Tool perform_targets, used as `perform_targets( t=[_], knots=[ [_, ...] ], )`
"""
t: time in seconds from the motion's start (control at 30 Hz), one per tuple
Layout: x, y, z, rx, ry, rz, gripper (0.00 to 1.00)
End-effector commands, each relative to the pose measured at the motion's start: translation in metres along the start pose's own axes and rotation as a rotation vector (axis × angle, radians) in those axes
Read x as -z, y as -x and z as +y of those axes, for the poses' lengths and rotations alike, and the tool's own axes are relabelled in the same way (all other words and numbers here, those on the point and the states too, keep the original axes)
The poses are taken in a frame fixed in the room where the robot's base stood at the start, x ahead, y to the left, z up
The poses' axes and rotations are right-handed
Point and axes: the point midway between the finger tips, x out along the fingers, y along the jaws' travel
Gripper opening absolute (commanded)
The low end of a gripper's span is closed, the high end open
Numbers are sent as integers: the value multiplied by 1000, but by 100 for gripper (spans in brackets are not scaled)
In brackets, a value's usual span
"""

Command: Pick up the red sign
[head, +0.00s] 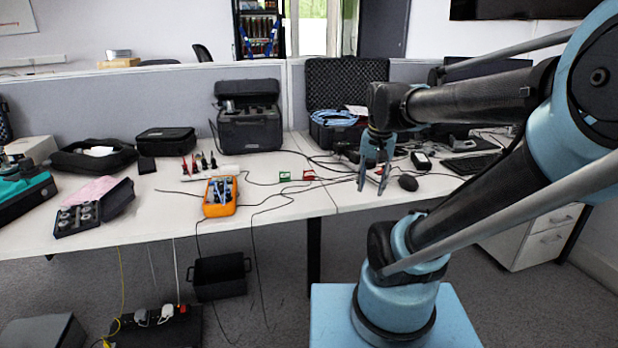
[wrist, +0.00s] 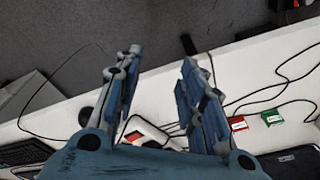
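The red sign (head: 309,174) is small and lies on the white table near its middle in the head view, beside a small green sign (head: 285,176). In the wrist view the red sign (wrist: 238,124) is just right of the right finger, with the green sign (wrist: 272,117) further right. My gripper (head: 371,187) is over the table, to the right of the red sign and apart from it. In the wrist view my gripper (wrist: 160,57) has its two fingers spread wide, with nothing held between them.
Black cables run across the table around the signs. A black mouse (head: 407,182) lies close to the right of my gripper, with a keyboard (head: 472,163) beyond. An orange multimeter (head: 220,196) lies left of the signs. Open cases stand at the back.

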Motion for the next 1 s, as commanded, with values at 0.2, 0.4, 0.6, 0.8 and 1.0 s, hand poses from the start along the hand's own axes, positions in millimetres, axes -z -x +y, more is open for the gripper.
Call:
perform_targets(
  t=[0.2,0.4,0.6,0.8,1.0],
  knots=[
    [50,31,-47,-10,-199,-32,37],
    [92,49,-95,-28,-387,-57,37],
    [131,58,-149,-53,-575,-77,37],
    [162,58,-205,-83,-751,-90,37],
    [178,54,-242,-106,-868,-94,37]
  ],
)
